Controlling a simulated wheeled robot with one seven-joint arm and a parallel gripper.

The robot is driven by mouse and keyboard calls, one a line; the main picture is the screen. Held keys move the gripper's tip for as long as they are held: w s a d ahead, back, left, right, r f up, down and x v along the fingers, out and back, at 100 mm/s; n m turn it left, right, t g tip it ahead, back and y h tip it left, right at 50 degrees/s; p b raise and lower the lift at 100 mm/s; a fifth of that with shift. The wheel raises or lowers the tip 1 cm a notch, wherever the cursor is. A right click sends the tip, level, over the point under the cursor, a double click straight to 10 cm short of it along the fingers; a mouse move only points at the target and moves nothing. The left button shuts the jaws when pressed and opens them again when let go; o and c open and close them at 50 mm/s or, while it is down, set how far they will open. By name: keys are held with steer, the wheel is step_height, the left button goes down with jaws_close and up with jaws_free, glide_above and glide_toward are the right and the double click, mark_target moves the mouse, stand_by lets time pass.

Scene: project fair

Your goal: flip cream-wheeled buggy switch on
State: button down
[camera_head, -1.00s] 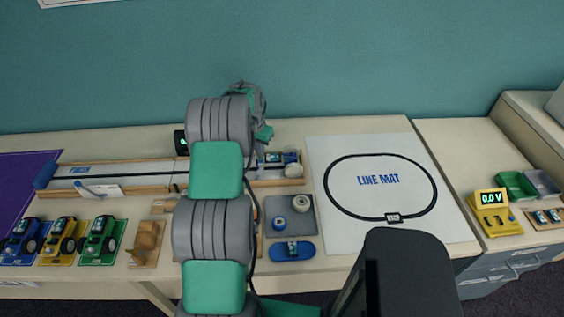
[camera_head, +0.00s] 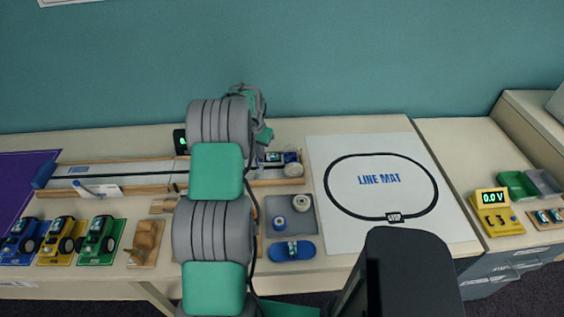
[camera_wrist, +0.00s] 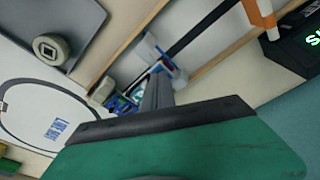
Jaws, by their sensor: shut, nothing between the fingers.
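The buggy (camera_head: 273,158) sits on the wooden-edged track at its right end, beneath my gripper. It is partly hidden by my arm in the head view. In the wrist view the buggy (camera_wrist: 128,92) shows blue and white parts, with pale wheel-like shapes beside the fingers. My gripper (camera_wrist: 157,72) is shut and empty, its grey fingers pointing down at the buggy. Its tips overlap the buggy in the picture, and I cannot tell if they touch. In the head view my gripper (camera_head: 263,137) is over the track. The switch and its position are not clear.
A cream round piece (camera_head: 293,171) stands at the track's right end. The line mat (camera_head: 348,230) is clear at right. Several other buggies (camera_head: 97,240) stand at left.

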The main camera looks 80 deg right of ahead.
steer(key=shift+f, duration=0.25)
steer(key=shift+r+p, duration=1.35)
steer(key=shift+r, duration=2.2)
